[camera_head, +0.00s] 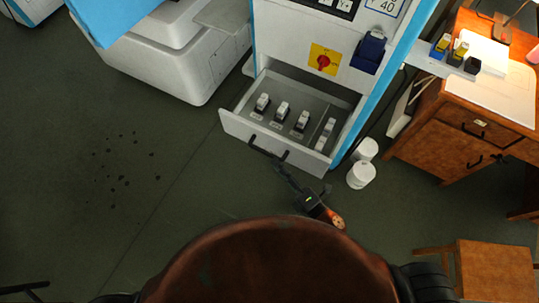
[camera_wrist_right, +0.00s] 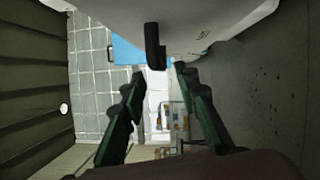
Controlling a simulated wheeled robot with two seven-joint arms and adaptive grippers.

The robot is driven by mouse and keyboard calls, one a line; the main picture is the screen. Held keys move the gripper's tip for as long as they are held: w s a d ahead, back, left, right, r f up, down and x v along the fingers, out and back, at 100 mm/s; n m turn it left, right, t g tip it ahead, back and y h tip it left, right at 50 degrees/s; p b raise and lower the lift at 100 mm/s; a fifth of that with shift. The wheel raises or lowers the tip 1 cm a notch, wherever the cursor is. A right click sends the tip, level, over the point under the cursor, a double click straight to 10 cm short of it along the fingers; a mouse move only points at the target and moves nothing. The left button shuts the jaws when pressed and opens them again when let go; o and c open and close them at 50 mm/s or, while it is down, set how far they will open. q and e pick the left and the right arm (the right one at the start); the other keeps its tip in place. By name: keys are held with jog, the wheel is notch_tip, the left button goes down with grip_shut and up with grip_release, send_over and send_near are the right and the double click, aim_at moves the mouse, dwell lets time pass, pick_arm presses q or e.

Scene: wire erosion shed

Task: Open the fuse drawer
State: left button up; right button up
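The fuse drawer (camera_head: 307,160) is pulled out of the lower part of the blue-and-white cabinet, and its inside shows from above. Several black-and-white fuse pieces (camera_head: 282,109) stand in it. A black bar handle (camera_head: 267,150) is on its front; it also shows in the right wrist view (camera_wrist_right: 153,43). My right gripper (camera_head: 281,170) is just in front of the handle. In the right wrist view its two fingers (camera_wrist_right: 160,72) are apart, with the handle's end near the gap between their tips; I see no finger closed on it. My left gripper is not in view.
A red rotary switch on a yellow plate (camera_head: 323,61) and a dark blue box (camera_head: 371,50) are on the cabinet above the drawer. White rolls (camera_head: 361,175) stand on the floor to the right, near a wooden desk (camera_head: 453,139).

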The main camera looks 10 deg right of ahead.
jog(key=v, duration=0.4)
jog(key=shift+s+d, duration=0.25)
jog(key=shift+s, duration=0.1)
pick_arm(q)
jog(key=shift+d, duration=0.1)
pick_arm(e)
jog(key=shift+f, duration=0.1)
